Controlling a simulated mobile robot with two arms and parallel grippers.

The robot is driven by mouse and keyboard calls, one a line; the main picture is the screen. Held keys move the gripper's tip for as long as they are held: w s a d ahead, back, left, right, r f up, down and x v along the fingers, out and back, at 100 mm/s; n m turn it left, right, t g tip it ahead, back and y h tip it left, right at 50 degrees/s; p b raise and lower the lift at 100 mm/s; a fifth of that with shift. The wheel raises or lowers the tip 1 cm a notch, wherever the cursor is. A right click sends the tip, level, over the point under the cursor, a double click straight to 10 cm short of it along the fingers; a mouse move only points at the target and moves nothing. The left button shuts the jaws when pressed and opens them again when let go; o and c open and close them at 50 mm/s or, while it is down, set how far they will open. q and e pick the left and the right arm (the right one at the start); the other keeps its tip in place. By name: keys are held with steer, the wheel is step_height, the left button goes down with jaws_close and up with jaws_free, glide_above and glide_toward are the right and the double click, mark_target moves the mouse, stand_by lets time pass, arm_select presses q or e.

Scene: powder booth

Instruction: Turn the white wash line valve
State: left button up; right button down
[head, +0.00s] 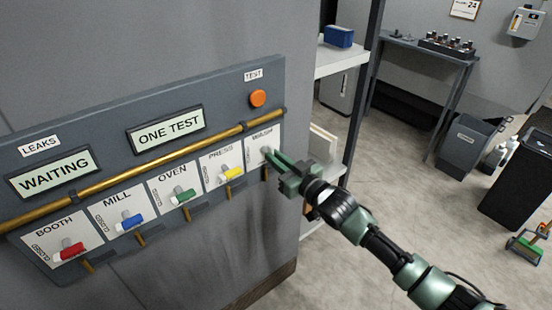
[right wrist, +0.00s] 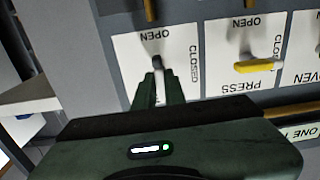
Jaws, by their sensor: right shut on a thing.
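The wash line valve sits on a white plate labelled WASH (head: 258,138) at the right end of the panel. My right gripper (head: 271,156) reaches in from the right and is shut on the valve's handle. In the right wrist view the plate (right wrist: 130,62) appears upside down, with OPEN and CLOSED marks. My left gripper is not in view.
The yellow PRESS handle (head: 232,174) is close to the left, then green, blue and red handles. A brass pipe (head: 155,158) runs above them. An orange TEST button (head: 257,98) and signs WAITING and ONE TEST are on the panel. A shelf (head: 342,62) stands to the right.

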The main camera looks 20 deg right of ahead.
steer(key=c, duration=1.5)
jaws_free()
steer(key=b+v, duration=0.1)
steer(key=v, duration=0.7)
